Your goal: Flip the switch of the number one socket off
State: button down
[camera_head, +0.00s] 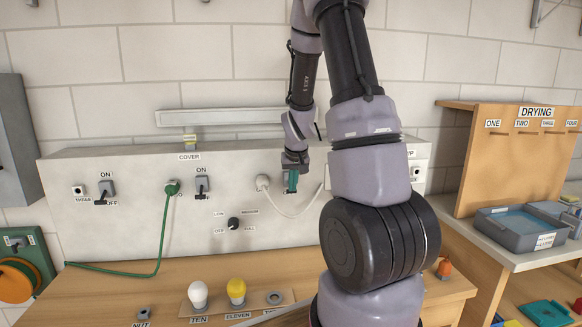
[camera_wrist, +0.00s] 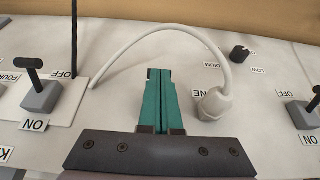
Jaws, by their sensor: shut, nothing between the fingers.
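A white plug (camera_head: 263,183) with a white cord sits in a socket on the grey panel. In the wrist view, the white plug (camera_wrist: 214,104) is right of my fingers, beside a partly covered label ending in "NE". My gripper (camera_head: 291,183) is at the panel just right of the plug in the head view. In the wrist view its teal fingers (camera_wrist: 160,85) are shut together and empty. No switch shows between plug and gripper; the area behind the fingers is hidden. Whether the fingers touch anything cannot be told.
A switch (camera_head: 202,185) stands by the green plug (camera_head: 172,187), another (camera_head: 106,190) by socket THREE. A switch (camera_wrist: 40,95) near FOUR is at the wrist view's left. A dial (camera_head: 233,223) sits below. Bulbs (camera_head: 198,294) stand on the bench; the white cord loops around my fingers.

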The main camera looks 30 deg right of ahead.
jog(key=shift+f, duration=0.5)
dwell(0.4)
jog(key=s+a+r, duration=0.2)
jog(key=s+r, duration=0.7)
jog(key=shift+s+a, duration=0.25)
jog(key=shift+a, duration=0.1)
jog(key=s+a+r+m+t+y, duration=0.1)
jog(key=s+a+r+t+y, duration=0.1)
jog(key=s+a+r, duration=1.1)
notch_tip(320, 180, up, 4)
jog(key=s+y, duration=0.1)
jog(key=s, duration=0.2)
jog(key=shift+a+r+t, duration=0.15)
jog(key=shift+t, duration=0.25)
